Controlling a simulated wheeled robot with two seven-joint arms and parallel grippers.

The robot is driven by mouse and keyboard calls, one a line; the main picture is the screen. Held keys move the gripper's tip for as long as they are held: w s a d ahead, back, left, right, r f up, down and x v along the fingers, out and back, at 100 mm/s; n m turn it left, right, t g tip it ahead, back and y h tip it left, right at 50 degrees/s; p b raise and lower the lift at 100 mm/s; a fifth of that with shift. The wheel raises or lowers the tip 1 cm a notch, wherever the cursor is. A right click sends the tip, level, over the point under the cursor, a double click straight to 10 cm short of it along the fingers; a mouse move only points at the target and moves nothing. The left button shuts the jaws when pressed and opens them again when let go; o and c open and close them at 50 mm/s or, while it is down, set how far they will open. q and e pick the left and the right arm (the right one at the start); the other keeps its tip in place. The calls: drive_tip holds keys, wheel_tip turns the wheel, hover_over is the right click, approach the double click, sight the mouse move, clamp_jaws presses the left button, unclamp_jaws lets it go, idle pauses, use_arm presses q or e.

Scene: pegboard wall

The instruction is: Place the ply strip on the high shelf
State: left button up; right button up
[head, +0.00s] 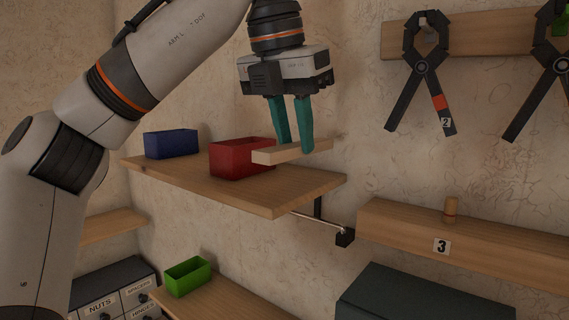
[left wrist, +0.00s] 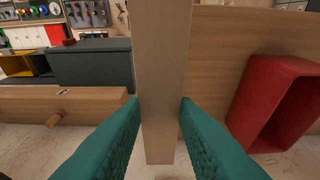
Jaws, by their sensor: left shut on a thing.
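The ply strip (head: 285,154) is a pale, flat wooden bar. It lies about level between the teal fingers of my left gripper (head: 296,149), which is shut on it. In the head view the strip is over the high shelf (head: 265,196), and its left end overlaps the right side of the red bin in the picture. I cannot tell if it touches the shelf or the bin. In the left wrist view the strip (left wrist: 163,75) runs up the middle between the fingertips (left wrist: 160,104), with the shelf (left wrist: 225,65) behind it. My right gripper is not in view.
The red bin (head: 230,160) and a blue bin (head: 171,144) stand on the high shelf. Pliers (head: 421,68) hang at the upper right. A green bin (head: 187,277) sits below. The shelf's front right is bare.

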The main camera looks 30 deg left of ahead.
sight(294, 145)
use_arm(q)
drive_tip(key=shift+a+f, duration=0.1)
drive_tip(key=shift+f, duration=0.35)
drive_tip(key=x, duration=0.3)
drive_tip(key=shift+f, duration=0.65)
drive_tip(key=shift+s, duration=0.2)
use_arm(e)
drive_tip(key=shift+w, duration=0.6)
use_arm(q)
drive_tip(key=o, duration=1)
drive_tip(key=shift+w+f, duration=0.1)
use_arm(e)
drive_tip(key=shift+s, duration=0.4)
